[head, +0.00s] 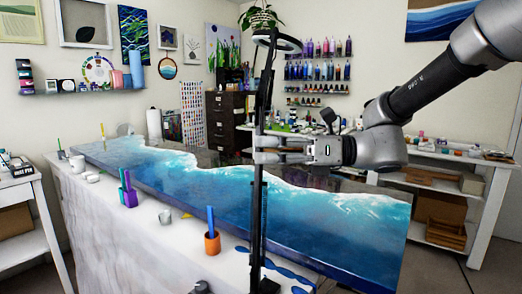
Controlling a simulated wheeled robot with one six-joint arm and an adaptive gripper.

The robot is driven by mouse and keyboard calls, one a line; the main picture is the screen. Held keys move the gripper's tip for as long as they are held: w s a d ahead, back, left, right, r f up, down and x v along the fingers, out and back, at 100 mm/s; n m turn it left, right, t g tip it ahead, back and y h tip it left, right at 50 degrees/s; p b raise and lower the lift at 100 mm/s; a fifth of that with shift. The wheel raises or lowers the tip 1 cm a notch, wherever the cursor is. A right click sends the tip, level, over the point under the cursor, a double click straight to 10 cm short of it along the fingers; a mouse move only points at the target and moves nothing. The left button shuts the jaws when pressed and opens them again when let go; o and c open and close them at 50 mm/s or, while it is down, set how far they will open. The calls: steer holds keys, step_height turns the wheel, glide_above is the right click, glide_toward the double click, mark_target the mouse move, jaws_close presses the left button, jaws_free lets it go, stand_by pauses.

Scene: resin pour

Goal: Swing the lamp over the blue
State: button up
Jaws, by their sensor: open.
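The lamp is a tall black stand with a thin pole (257,205) and a round ring head (277,41) at its top. The pole rises in front of the long table piece, and the head shows high against the back wall. The blue (330,205) is a glossy blue resin surface with white wave-like edges along the long slab. My gripper (262,150) is open, with its two fingers pointing left, one above the other, at the pole's mid-height. The fingertips overlap the pole in the picture; I cannot tell whether they touch it.
An orange cup (212,243) with a blue stick and a purple cup (129,198) stand on the pale covered ledge in front of the slab. A white cart (22,190) is at the left. White shelving (452,178) stands at the right.

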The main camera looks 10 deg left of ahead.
steer(key=shift+s+a, duration=0.15)
steer(key=shift+a, duration=0.65)
jaws_close()
steer(key=a+n+g+h, duration=0.1)
steer(key=g, duration=0.1)
steer(key=a+n+g+h, duration=0.1)
steer(key=n+g, duration=0.1)
steer(key=s+n+g, duration=0.1)
steer(key=g, duration=0.2)
steer(key=shift+a+n+h, duration=0.3)
steer(key=shift+a+h, duration=0.1)
jaws_free()
